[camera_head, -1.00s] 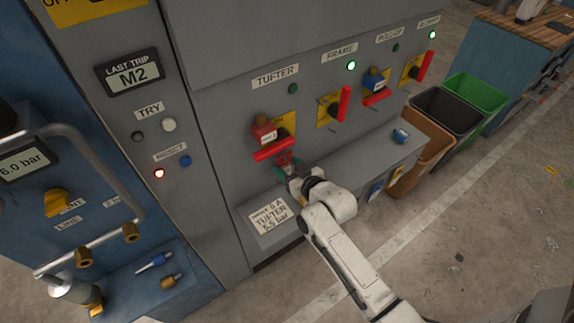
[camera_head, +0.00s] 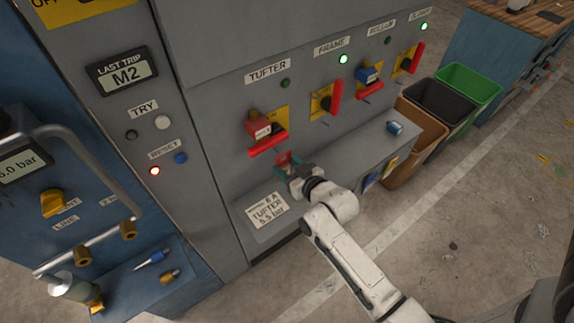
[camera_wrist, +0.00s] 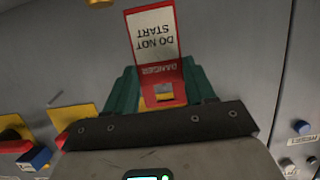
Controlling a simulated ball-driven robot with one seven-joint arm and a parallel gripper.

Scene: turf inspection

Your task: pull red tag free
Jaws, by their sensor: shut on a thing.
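The red tag (camera_wrist: 152,35) has a white face reading DO NOT START and a red DANGER band, upside down in the wrist view. My gripper (camera_wrist: 160,88), with green fingers, is shut on its DANGER end. In the head view the gripper (camera_head: 286,168) holds the tag (camera_head: 283,159) just below the TUFTER switch, in front of the grey panel. A gap shows between the tag and the red switch handle (camera_head: 268,143). A red padlock-like block (camera_head: 257,127) sits at that switch. Whether anything still links the tag to the switch cannot be made out.
Several more switches stand to the right, including the FRAME switch (camera_head: 326,99). A grey ledge (camera_head: 330,160) runs below them, with a small blue item (camera_head: 395,128) on it. Brown, black and green bins (camera_head: 469,88) stand at the right. The floor in front is open.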

